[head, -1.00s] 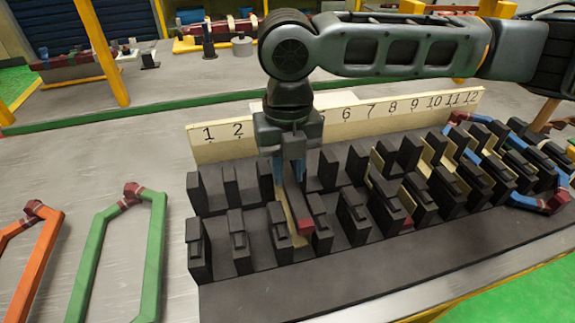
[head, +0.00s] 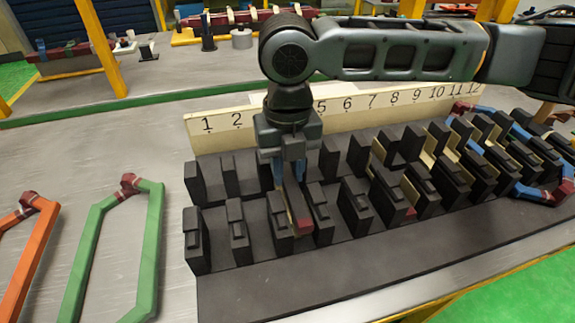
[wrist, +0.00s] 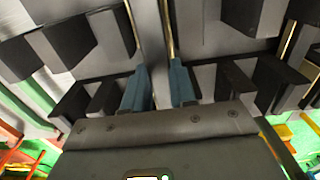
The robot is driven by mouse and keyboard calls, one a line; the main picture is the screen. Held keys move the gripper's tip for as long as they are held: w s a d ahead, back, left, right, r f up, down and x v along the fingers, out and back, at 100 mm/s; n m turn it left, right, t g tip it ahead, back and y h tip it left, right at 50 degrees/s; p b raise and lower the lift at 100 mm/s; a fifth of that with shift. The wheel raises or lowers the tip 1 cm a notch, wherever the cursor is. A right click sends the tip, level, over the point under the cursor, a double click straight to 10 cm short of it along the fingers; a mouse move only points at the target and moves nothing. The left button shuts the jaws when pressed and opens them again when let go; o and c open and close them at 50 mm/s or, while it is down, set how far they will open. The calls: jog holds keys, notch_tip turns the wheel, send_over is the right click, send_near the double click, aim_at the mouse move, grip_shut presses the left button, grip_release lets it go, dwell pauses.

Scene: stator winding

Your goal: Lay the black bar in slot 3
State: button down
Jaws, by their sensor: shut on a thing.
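My gripper (head: 291,183) points down over the black stator block (head: 245,279), between the third and fourth teeth from the left, at slot 3. Its blue fingers are shut on a dark bar (head: 294,200) that runs lengthwise along this slot. In the wrist view the bar (wrist: 150,45) shows as a grey strip between the fingers (wrist: 160,85). A red piece (head: 304,225) sits at the slot's near end. A thin pale edge shows beside the bar. The gripper hides the numbers 3 and 4. I cannot tell how deep the bar sits.
A cream number board (head: 350,113) stands behind the block. Blue coil parts (head: 525,191) and pale liners fill slots on the right. A green coil frame (head: 153,240) and an orange one (head: 35,250) lie on the table to the left. Upright teeth flank the gripper closely.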

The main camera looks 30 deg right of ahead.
aim_at(287, 175)
jog(key=shift+f+b, duration=1)
jog(key=shift+f, duration=0.85)
jog(key=c, duration=0.8)
grip_release()
jog(key=shift+r, duration=0.15)
jog(key=shift+r+p, duration=0.35)
jog(key=shift+p, duration=0.1)
jog(key=shift+r+p, duration=0.4)
jog(key=shift+r, duration=0.05)
notch_tip(287, 175, up, 7)
jog(key=p, duration=0.6)
jog(key=shift+r, duration=0.15)
